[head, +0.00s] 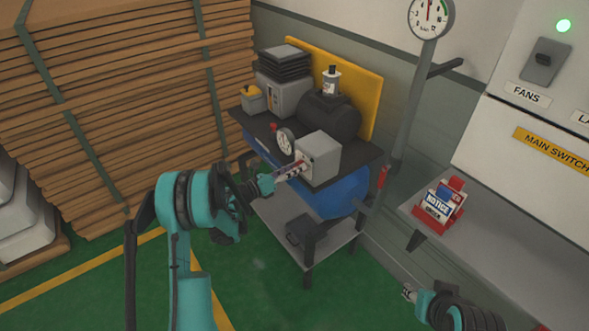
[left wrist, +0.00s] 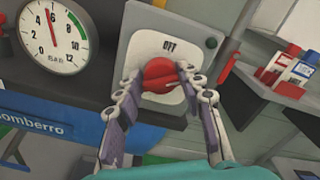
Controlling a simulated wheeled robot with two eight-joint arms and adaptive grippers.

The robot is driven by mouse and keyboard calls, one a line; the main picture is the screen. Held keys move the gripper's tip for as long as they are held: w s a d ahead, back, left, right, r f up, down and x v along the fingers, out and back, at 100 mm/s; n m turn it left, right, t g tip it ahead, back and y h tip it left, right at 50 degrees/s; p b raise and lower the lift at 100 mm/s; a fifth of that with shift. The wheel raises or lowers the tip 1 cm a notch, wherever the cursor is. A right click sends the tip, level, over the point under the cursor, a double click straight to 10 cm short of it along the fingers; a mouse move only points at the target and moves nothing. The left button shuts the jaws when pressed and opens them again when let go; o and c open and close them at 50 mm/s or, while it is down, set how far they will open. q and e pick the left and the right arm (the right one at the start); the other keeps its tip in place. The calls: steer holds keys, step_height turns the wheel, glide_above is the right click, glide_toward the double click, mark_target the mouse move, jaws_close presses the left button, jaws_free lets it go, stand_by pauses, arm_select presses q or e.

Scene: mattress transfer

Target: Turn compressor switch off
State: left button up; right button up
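The compressor (head: 345,190) has a blue tank under a dark top on a stand. A grey switch box (head: 320,155) sits at its front corner. In the left wrist view, the box's pale plate (left wrist: 165,48) reads "OFF" above a red knob (left wrist: 160,76). My left gripper (head: 292,170) reaches the front of the box. Its two fingers (left wrist: 159,82) lie on either side of the knob and appear to touch it. The knob's lower part is partly hidden. My right gripper (head: 408,293) is at the lower right, away from the compressor; its fingers are too small to read.
A pressure gauge (head: 286,142) stands just left of the switch box. Stacked wooden boards (head: 120,100) fill the left. Green floor (head: 265,280) is open in front.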

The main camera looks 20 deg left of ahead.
arm_select(q)
steer(key=c, duration=0.4)
steer(key=shift+n, duration=0.3)
steer(key=shift+f+n+b, duration=0.15)
steer(key=shift+n+b, duration=1.95)
steer(key=shift+n, duration=3.5)
